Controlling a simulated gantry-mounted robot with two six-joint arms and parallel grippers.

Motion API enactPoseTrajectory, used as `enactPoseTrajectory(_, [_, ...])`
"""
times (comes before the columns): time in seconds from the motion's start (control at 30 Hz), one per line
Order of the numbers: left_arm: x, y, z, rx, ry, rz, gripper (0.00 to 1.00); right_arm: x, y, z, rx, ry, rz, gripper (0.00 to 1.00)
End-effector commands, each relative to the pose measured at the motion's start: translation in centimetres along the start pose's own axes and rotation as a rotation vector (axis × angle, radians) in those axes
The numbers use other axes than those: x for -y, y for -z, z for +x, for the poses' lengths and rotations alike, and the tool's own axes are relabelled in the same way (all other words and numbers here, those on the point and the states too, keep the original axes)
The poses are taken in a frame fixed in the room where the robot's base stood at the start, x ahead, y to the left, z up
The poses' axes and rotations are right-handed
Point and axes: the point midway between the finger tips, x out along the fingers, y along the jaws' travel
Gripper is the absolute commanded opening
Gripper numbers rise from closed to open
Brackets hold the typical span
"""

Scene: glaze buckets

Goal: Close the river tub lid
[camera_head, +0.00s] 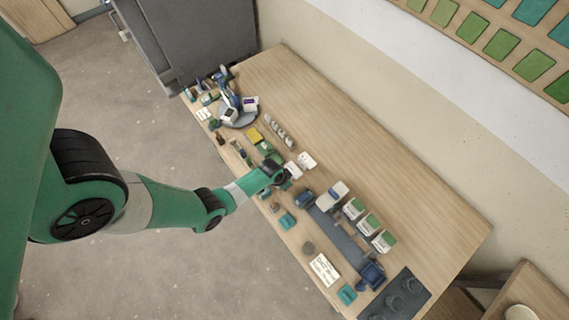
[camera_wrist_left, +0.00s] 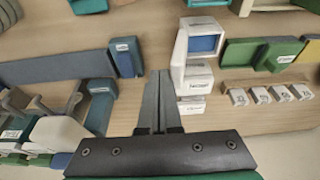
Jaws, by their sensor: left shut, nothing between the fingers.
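A small white tub (camera_wrist_left: 202,44) with a blue inside or panel stands just right of my left gripper in the wrist view. Its front white part (camera_wrist_left: 194,88) carries a label too small to read surely, so I cannot tell if this is the river tub. White pieces (camera_head: 305,161) beside the gripper in the head view appear to be the same tub. My left gripper (camera_wrist_left: 159,78) is shut and empty, with fingertips close to the tub's left side. It also shows in the head view (camera_head: 284,179). My right gripper is not in view.
A blue block (camera_wrist_left: 127,58) and slate rail lie left of the fingers in the wrist view. A green holder (camera_wrist_left: 262,54) and several small white labelled cups (camera_wrist_left: 268,94) lie right. The wooden table (camera_head: 410,200) is clear along its wall side.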

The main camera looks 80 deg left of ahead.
Motion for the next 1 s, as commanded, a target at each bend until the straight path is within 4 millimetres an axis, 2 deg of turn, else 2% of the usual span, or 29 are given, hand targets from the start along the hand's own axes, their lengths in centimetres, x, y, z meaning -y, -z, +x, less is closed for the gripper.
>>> enactPoseTrajectory(1.0, [4.2, 0.0, 0.0, -0.001, 0.001, -0.001, 0.0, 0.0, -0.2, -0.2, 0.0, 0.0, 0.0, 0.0])
